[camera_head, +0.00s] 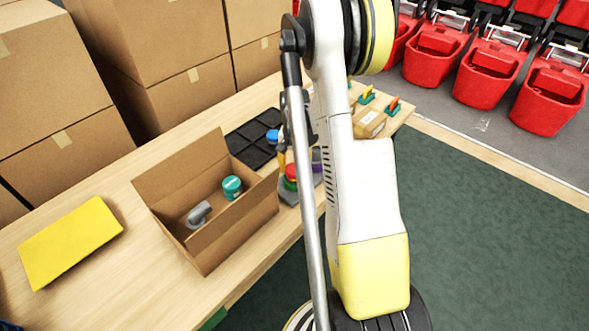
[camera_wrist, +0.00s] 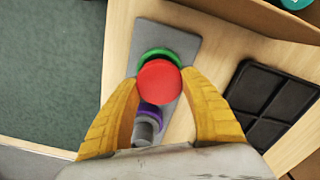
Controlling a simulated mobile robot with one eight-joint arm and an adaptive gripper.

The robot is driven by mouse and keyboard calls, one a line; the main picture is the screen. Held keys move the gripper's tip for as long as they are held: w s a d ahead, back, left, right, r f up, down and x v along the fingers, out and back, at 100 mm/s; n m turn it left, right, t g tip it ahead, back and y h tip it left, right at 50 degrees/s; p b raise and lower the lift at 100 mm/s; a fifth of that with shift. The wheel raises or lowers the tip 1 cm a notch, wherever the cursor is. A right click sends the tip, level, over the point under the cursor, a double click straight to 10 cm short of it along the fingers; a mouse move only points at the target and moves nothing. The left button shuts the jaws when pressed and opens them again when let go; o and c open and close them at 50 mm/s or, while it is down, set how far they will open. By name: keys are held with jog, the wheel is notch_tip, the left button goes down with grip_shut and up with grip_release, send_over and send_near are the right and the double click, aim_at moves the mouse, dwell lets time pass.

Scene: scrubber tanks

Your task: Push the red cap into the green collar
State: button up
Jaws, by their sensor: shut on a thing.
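The red cap (camera_wrist: 159,83) is between the two yellow fingers of my gripper (camera_wrist: 158,76) in the wrist view, and the fingers are shut on it. The green collar (camera_wrist: 160,53) shows as a rim just behind the cap, on a grey base plate (camera_wrist: 174,36). In the head view the red cap (camera_head: 291,170) is directly over the green collar (camera_head: 290,184). Whether the cap is seated or only above the collar is unclear. My arm hides part of the plate there.
A purple collar (camera_wrist: 149,114) with a grey part (camera_wrist: 143,130) is on the same plate. A black divided tray (camera_wrist: 270,104) lies beside it. An open cardboard box (camera_head: 240,220) holding a teal-lidded item (camera_head: 232,186) stands left of the plate. A yellow panel (camera_head: 70,243) lies further left.

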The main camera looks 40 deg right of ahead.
dwell(0.4)
jog(key=shift+f+b, duration=0.4)
jog(key=shift+f+b, duration=0.75)
dwell(1.0)
jog(key=shift+c, duration=0.3)
jog(key=o, duration=1.6)
jog(key=shift+r+p, duration=2.15)
jog(key=shift+r, duration=1.35)
